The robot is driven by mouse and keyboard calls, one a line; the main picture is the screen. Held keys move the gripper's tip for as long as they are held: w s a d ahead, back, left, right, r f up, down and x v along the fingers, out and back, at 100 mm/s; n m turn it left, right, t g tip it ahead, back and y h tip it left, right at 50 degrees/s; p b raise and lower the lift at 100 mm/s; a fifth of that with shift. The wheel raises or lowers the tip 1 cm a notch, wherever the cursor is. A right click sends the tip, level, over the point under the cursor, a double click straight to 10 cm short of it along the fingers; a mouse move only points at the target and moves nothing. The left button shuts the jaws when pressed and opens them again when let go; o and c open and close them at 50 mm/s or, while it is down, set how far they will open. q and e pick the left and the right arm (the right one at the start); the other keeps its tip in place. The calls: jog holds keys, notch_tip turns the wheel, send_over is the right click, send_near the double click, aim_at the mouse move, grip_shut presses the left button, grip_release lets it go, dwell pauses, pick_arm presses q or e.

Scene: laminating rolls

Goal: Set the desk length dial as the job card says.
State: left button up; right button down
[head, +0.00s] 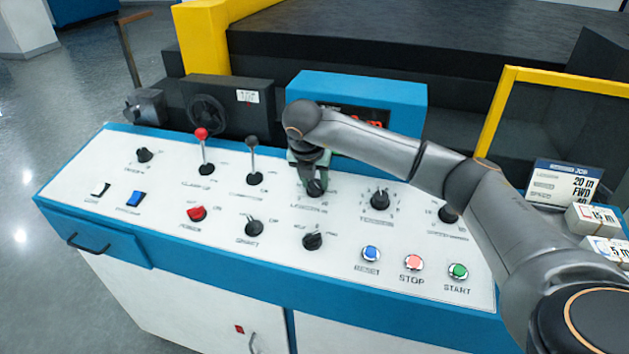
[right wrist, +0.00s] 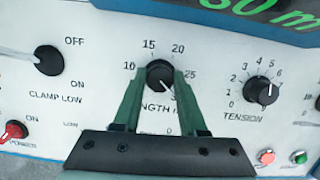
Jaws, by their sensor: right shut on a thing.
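The length dial (right wrist: 160,74) is a black knob on the white desk panel, with a scale reading 10, 15, 20, 25 and a partly hidden number. Its white mark points to the lower right, past 25, near the hidden number. My right gripper (right wrist: 160,84) is shut on this dial, with one green finger on each side. In the head view the gripper (head: 312,182) reaches down over the dial and covers part of it. The job card (head: 568,182) at the right reads 20 m FWD, with a smaller line below. My left gripper is not in view.
A tension dial (head: 380,199) stands right of the length dial, and a clamp lever (head: 254,160) left of it. Reset, stop (head: 413,262) and start buttons line the front right. A blue display box (head: 400,95) stands behind; its green digits are cut off in the wrist view.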

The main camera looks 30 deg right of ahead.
jog(key=n+b, duration=0.1)
jog(key=n, duration=0.1)
jog(key=shift+f+n, duration=0.1)
jog(key=shift+n, duration=0.3)
jog(key=n+y+b, duration=0.1)
jog(key=n, duration=0.2)
jog(key=shift+d+n+t, duration=0.1)
jog(key=shift+n+t, duration=0.3)
jog(key=n, duration=0.2)
jog(key=shift+n+y+b, duration=0.3)
jog(key=shift+b, duration=0.05)
jog(key=n, duration=0.3)
jog(key=shift+r+n+y, duration=0.2)
jog(key=shift+n+y, duration=0.2)
jog(key=n+y+p, duration=0.1)
jog(key=n, duration=0.3)
jog(key=shift+g, duration=0.3)
jog(key=n, duration=0.3)
jog(key=n+g+p, duration=0.1)
jog(key=n, duration=0.2)
jog(key=shift+d+y, duration=0.1)
jog(key=shift+y, duration=0.2)
jog(key=n+g+p, duration=0.1)
jog(key=n, duration=0.3)
jog(key=shift+w, duration=0.1)
jog(key=shift+n+g+p, duration=0.35)
jog(key=shift+n+g, duration=0.05)
jog(key=shift+n, duration=1.8)
